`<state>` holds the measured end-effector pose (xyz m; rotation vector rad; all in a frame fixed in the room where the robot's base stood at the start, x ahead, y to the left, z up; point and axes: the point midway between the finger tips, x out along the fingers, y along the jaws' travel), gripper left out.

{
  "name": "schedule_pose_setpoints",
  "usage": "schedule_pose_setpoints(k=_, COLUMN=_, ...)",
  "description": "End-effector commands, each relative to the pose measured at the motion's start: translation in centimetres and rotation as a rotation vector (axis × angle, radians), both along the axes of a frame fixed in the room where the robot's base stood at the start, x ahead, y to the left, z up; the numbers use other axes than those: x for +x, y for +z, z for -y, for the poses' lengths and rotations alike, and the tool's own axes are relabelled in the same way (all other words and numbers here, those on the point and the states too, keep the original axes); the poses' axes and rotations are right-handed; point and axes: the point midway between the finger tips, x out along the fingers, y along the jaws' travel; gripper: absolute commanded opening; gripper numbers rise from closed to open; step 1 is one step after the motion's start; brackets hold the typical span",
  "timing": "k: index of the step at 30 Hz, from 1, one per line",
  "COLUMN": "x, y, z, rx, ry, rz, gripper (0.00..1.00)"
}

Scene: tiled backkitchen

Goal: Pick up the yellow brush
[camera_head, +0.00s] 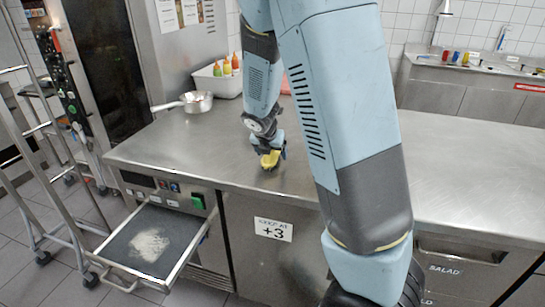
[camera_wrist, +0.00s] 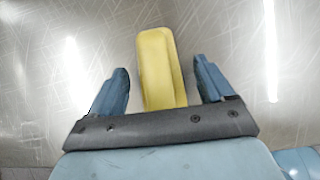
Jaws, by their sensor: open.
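The yellow brush (camera_head: 270,159) lies on the steel counter near its front edge in the head view. In the wrist view the yellow brush (camera_wrist: 160,66) shows as a long yellow block between the two blue fingers. My gripper (camera_wrist: 164,80) is open, with a finger on each side of the brush and a visible gap to each. In the head view my gripper (camera_head: 269,150) is right at the brush and hides part of it. I cannot tell how far down the fingers reach along the brush.
The steel counter (camera_head: 460,170) is clear to the right. A saucepan (camera_head: 197,102) and a white bin (camera_head: 217,80) with sauce bottles stand at the back left. An open drawer (camera_head: 150,245) with pale powder juts out below the counter. A rack trolley (camera_head: 45,170) stands at the left.

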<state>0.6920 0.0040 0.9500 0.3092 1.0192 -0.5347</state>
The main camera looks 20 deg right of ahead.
Motion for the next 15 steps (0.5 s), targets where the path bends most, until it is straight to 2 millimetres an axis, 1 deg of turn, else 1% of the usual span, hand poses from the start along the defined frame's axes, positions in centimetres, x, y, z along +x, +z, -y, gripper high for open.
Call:
schedule_pose_setpoints(k=3, x=0.24, y=-0.53, z=0.14, rx=0.0, ry=0.001, rz=0.0, gripper=0.81)
schedule_pose_setpoints(k=11, x=0.3, y=-0.61, z=0.16, rx=0.0, ry=0.001, rz=0.001, gripper=0.81)
schedule_pose_setpoints(k=15, x=0.3, y=-0.6, z=0.15, rx=0.0, ry=0.001, rz=0.001, gripper=0.7)
